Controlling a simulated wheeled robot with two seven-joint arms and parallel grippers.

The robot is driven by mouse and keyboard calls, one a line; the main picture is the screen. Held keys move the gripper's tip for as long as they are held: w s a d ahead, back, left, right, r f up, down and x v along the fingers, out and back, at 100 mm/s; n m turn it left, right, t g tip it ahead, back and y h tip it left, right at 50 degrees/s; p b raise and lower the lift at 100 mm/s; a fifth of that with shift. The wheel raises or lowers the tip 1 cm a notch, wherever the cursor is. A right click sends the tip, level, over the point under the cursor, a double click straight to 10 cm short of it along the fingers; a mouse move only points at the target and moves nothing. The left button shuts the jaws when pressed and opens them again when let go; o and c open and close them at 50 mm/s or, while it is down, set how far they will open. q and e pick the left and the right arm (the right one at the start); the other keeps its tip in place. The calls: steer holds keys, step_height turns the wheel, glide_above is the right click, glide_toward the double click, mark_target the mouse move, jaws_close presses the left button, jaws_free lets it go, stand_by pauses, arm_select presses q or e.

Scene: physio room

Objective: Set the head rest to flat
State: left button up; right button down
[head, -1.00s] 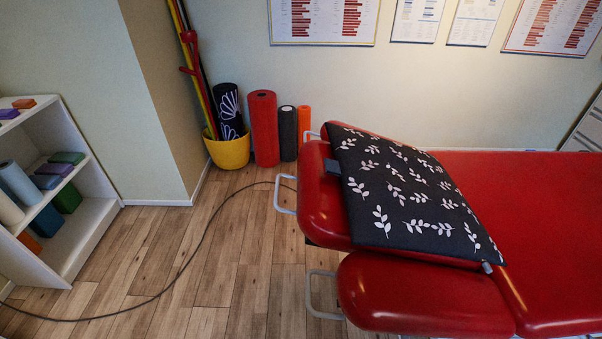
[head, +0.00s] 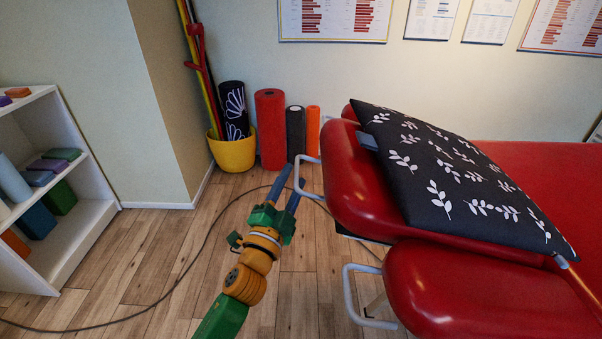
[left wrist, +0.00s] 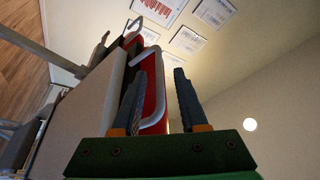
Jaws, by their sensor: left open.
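The red padded head rest (head: 350,180) is at the left end of the treatment table and looks tilted up. A pale metal handle loop (head: 308,190) sticks out from its end. A black cushion with white leaves (head: 415,165) lies over it. My left gripper (head: 293,166) is open and empty, its fingertips close beside the handle loop; I cannot tell if they touch. In the left wrist view, the red pad (left wrist: 151,98) and pale loop (left wrist: 156,126) show between the open fingers (left wrist: 160,78). My right gripper is not in view.
A lower red armrest pad (head: 480,290) with another metal loop (head: 350,300) is at the front. A yellow bucket (head: 233,152) and foam rollers (head: 270,130) stand by the wall. A white shelf (head: 85,225) is left. A cable (head: 180,280) crosses the wooden floor.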

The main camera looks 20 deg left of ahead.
mark_target(296, 170)
arm_select(q)
steer(key=shift+x, duration=1.6)
steer(key=shift+c, duration=0.2)
jaws_close()
steer(key=shift+f, duration=0.2)
